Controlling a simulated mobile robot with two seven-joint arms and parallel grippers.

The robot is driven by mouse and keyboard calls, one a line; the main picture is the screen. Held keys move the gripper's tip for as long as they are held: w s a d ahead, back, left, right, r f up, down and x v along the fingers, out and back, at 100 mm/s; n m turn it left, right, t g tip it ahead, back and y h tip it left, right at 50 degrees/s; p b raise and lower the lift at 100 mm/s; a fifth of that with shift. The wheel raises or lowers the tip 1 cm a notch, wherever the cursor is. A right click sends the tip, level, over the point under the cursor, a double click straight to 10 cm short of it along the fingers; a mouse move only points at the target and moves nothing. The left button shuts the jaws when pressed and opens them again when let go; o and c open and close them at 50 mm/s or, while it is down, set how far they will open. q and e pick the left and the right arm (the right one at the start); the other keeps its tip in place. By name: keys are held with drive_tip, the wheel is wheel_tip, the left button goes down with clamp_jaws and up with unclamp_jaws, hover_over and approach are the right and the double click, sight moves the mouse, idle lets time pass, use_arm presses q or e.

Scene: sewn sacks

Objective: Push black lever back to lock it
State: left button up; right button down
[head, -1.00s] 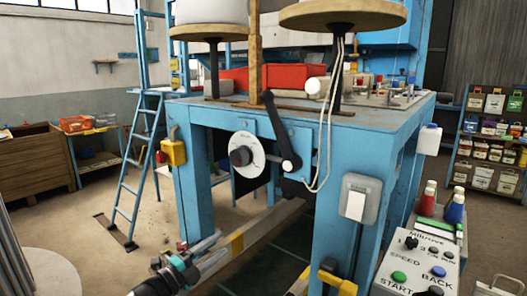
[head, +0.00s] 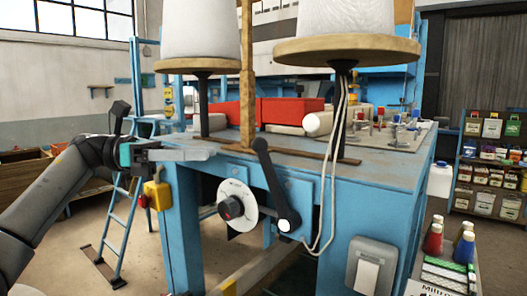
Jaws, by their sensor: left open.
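The black lever (head: 273,185) is on the front of the blue machine (head: 335,182), right of the white dial (head: 237,205) with its black knob. Its upper end leans up and to the left, and its lower end is at a round pivot. My left gripper (head: 212,153) is open and empty. It is raised at the left, near the table's front edge, with its fingers pointing right toward the lever's top. A clear gap lies between the fingertips and the lever. My right gripper is not in view.
A wooden post (head: 247,100) stands just behind the lever. Thread cones stand on round wooden discs (head: 347,48) above the table. White cords (head: 335,150) hang right of the lever. A yellow box (head: 158,194) is below my left gripper. A grey switch (head: 370,266) is lower right.

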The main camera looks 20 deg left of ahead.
sight(263, 153)
use_arm(q)
drive_tip(key=p+x, duration=0.2)
drive_tip(key=x, duration=0.8)
drive_tip(key=shift+d, duration=0.15)
drive_tip(key=shift+p+x, duration=0.3)
drive_tip(key=shift+x, duration=0.5)
drive_tip(key=shift+w, duration=0.1)
clamp_jaws()
